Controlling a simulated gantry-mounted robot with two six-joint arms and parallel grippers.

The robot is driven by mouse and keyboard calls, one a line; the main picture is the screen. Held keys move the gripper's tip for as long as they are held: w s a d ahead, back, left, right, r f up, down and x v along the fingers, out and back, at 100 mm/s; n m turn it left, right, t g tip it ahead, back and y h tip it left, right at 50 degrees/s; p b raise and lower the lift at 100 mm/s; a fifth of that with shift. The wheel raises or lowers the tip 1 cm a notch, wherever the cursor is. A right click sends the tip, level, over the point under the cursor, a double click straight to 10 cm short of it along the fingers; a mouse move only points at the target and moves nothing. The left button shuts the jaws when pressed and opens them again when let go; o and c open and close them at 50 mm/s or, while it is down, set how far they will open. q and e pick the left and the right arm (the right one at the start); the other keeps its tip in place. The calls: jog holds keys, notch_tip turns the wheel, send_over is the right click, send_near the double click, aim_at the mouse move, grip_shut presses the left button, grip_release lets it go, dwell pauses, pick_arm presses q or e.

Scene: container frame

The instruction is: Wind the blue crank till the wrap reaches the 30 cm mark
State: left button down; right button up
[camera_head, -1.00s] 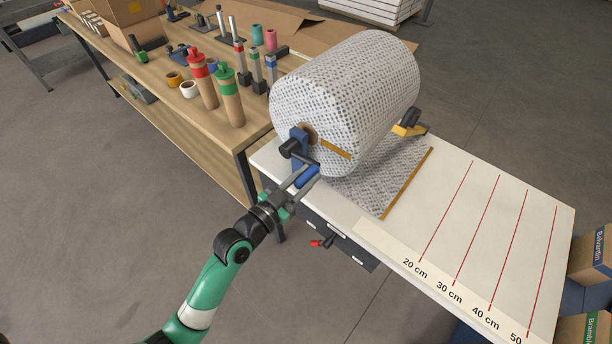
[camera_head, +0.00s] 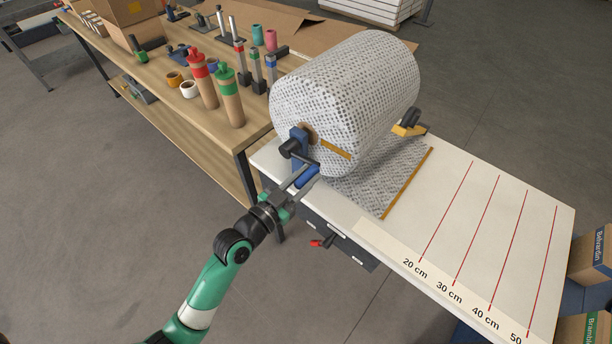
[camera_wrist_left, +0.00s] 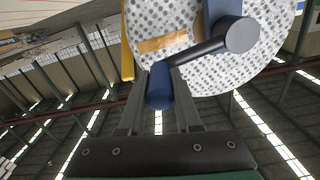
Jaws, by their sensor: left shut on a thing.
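The blue crank handle (camera_head: 307,177) sits at the near end of the roll, low on its crank arm. My left gripper (camera_head: 303,180) is shut on it; in the left wrist view the blue handle (camera_wrist_left: 160,86) lies between the two fingers. The large roll of patterned wrap (camera_head: 345,95) rests on its stand. A sheet of wrap (camera_head: 388,170) lies on the white table, its brown-edged front end (camera_head: 407,184) short of the 20 cm line (camera_head: 445,212). The 30 cm line (camera_head: 477,230) is farther right. My right gripper is not in view.
The white table (camera_head: 500,190) is clear across the marked lines. A red-handled lever (camera_head: 322,242) sticks out below its near edge. A wooden bench (camera_head: 150,75) with several tubes and tape rolls stands at left. Cardboard boxes (camera_head: 590,255) are at the right.

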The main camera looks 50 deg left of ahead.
pick_arm(q)
jog(key=shift+r, duration=0.25)
jog(key=shift+a+r+n+p, duration=0.25)
jog(key=shift+r+n+p, duration=0.5)
jog(key=shift+p, duration=0.2)
jog(key=s+a+r+n+p, duration=0.1)
jog(key=a+r+n+p, duration=0.5)
jog(key=a+n, duration=0.3)
jog(key=shift+a+r+n+p, duration=0.35)
jog(key=shift+r+n, duration=0.2)
jog(key=shift+n, duration=1.7)
jog(key=shift+s, duration=0.1)
jog(key=c, duration=0.6)
grip_release()
jog(key=shift+f, duration=0.1)
